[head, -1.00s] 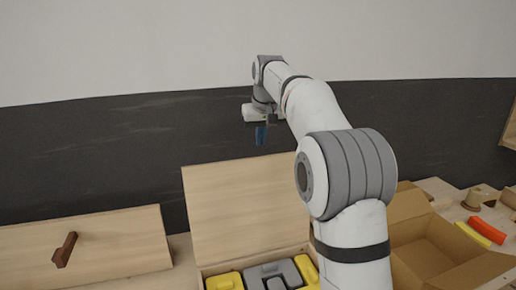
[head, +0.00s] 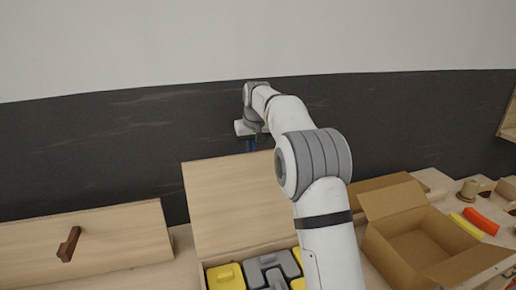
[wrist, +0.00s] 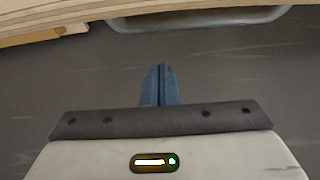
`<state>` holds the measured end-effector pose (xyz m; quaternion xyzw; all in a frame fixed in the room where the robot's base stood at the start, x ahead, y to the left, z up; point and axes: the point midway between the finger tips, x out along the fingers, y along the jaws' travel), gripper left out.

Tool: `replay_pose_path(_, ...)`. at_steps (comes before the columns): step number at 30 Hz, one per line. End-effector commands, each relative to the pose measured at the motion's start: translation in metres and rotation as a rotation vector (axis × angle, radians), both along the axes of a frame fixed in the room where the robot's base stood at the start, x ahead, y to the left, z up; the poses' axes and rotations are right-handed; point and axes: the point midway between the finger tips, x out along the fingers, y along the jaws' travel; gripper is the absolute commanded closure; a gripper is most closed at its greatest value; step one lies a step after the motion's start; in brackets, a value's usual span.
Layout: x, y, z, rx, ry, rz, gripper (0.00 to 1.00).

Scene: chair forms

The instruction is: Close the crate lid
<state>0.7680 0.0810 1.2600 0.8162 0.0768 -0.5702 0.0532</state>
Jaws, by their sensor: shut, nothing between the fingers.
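The crate's wooden lid (head: 237,207) stands open, nearly upright, at the back of the crate (head: 202,277). The crate holds yellow (head: 226,276) and grey pieces (head: 272,268); my arm hides part of its right side. My gripper (head: 251,146) is behind the lid's upper edge, its blue fingers partly hidden by that edge. In the wrist view the blue fingers (wrist: 160,86) are together with nothing between them. A pale wooden edge (wrist: 50,24) crosses the top of that view, apart from the fingertips.
A wooden box with a brown handle (head: 68,244) is at the left. An open cardboard box (head: 398,258) is at the right, with yellow (head: 466,226) and red pieces (head: 482,221) and a spool (head: 469,188) beyond it. A dark wall band (head: 90,150) runs behind.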

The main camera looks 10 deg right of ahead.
Motion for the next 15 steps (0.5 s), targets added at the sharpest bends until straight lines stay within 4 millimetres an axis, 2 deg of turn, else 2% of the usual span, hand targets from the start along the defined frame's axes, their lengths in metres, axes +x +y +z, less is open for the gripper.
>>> replay_pose_path(1,-0.008,-0.002,0.005,0.001,-0.004,0.0,1.0)
replay_pose_path(6,-0.023,-0.004,0.004,0.001,-0.004,0.0,1.0)
replay_pose_path(15,-0.033,-0.006,0.003,0.001,-0.005,0.001,1.0)
